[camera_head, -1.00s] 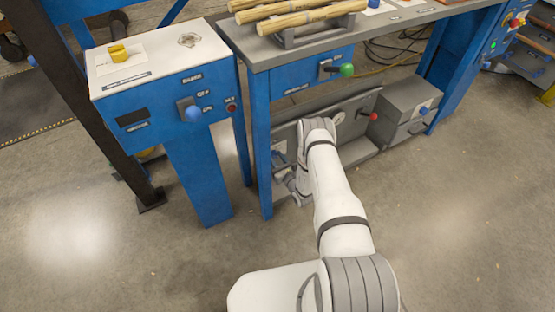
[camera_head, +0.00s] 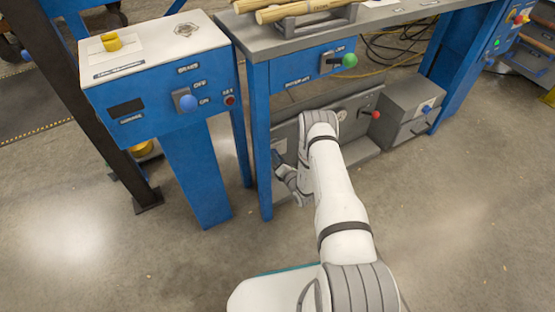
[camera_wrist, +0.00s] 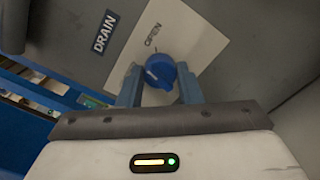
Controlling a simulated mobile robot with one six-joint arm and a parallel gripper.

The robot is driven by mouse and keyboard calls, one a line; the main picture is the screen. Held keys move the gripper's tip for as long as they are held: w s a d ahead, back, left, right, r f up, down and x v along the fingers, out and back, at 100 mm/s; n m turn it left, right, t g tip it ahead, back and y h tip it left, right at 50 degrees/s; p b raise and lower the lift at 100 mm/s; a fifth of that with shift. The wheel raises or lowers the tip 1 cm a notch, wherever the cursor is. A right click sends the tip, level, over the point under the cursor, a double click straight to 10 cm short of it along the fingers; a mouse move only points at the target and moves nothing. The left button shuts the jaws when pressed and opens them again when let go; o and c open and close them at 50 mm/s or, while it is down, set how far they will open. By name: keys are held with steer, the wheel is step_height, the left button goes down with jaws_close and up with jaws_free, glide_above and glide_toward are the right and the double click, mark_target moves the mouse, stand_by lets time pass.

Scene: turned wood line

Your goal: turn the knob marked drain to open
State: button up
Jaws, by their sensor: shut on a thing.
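The drain knob (camera_wrist: 160,70) is blue and round, with a small light mark on its face. It sits on a pale plate (camera_wrist: 185,32) lettered OPEN, beside a dark DRAIN label (camera_wrist: 104,33). In the wrist view my gripper (camera_wrist: 160,82) has one blue-grey finger on each side of the knob and is shut on it. The light mark is small, and I cannot tell exactly where the knob points. In the head view my gripper (camera_head: 281,166) is at the low grey panel (camera_head: 290,133) under the bench, and the drain knob cannot be made out there.
The bench (camera_head: 385,22) carries wooden rods (camera_head: 305,8) above my arm. A green-ball lever (camera_head: 349,60) and red-ball lever (camera_head: 376,115) are nearby. The front floor is clear.

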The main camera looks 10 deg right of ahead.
steer(key=m+b, duration=0.1)
steer(key=m, duration=0.5)
stand_by(0.7)
steer(key=o, duration=1)
steer(key=p+v, duration=0.2)
steer(key=v, duration=0.5)
steer(key=shift+s+d, duration=0.15)
steer(key=shift+s, duration=0.2)
